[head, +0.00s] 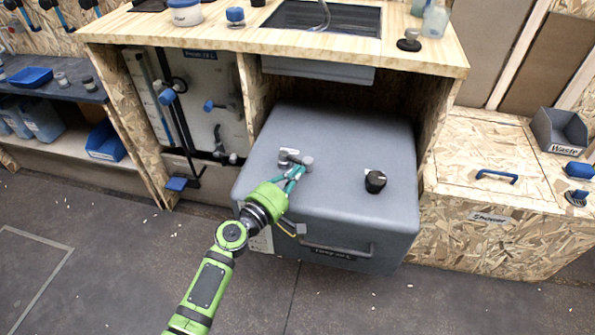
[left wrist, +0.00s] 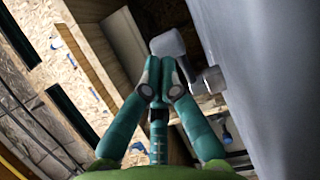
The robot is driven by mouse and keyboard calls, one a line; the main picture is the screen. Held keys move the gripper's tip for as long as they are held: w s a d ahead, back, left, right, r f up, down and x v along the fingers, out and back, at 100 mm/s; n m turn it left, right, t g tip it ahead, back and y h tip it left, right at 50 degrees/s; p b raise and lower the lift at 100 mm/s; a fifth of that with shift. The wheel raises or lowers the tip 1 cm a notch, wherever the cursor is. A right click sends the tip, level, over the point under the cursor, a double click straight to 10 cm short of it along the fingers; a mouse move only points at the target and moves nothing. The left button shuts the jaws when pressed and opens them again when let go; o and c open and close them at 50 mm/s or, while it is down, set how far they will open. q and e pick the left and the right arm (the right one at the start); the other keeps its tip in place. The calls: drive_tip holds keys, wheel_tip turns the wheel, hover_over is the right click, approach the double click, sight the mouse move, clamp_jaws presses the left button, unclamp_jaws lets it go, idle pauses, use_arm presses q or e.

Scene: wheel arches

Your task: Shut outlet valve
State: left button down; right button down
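A small valve with a grey handle (head: 307,163) sits on top of the grey tank (head: 335,130), under the wooden counter. A small white label lies beside it, too small to read. My left gripper (head: 297,172) reaches this valve from the front left. In the left wrist view its teal fingers (left wrist: 165,75) come together at the grey handle (left wrist: 168,43), and they look shut on its near end. The fingertips partly hide the handle. A black knob (head: 375,181) stands on the tank's right side, apart from the gripper. My right gripper is out of view.
The wooden counter (head: 420,55) overhangs the back of the tank, with side panels on both sides. A wooden chest (head: 480,235) with a blue handle and a grey Waste bin (head: 560,130) stand at the right. The floor in front is mostly clear.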

sight(310, 166)
use_arm(q)
drive_tip(key=shift+w+d, duration=0.25)
drive_tip(key=shift+w, duration=0.15)
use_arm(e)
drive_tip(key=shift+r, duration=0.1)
use_arm(q)
drive_tip(key=shift+d+n+t+y, duration=0.25)
drive_tip(key=shift+n+t+y, duration=0.05)
drive_tip(key=shift+y, duration=0.1)
drive_tip(key=shift+w+d+r+n+y+p, duration=0.1)
drive_tip(key=shift+w+d+n+y+p, duration=0.15)
drive_tip(key=shift+y+p, duration=0.2)
drive_tip(key=shift+w+d+t+b, duration=0.3)
drive_tip(key=shift+w+d+b, duration=0.4)
drive_tip(key=shift+d, duration=0.1)
drive_tip(key=shift+w+d, duration=0.1)
drive_tip(key=shift+w, duration=0.15)
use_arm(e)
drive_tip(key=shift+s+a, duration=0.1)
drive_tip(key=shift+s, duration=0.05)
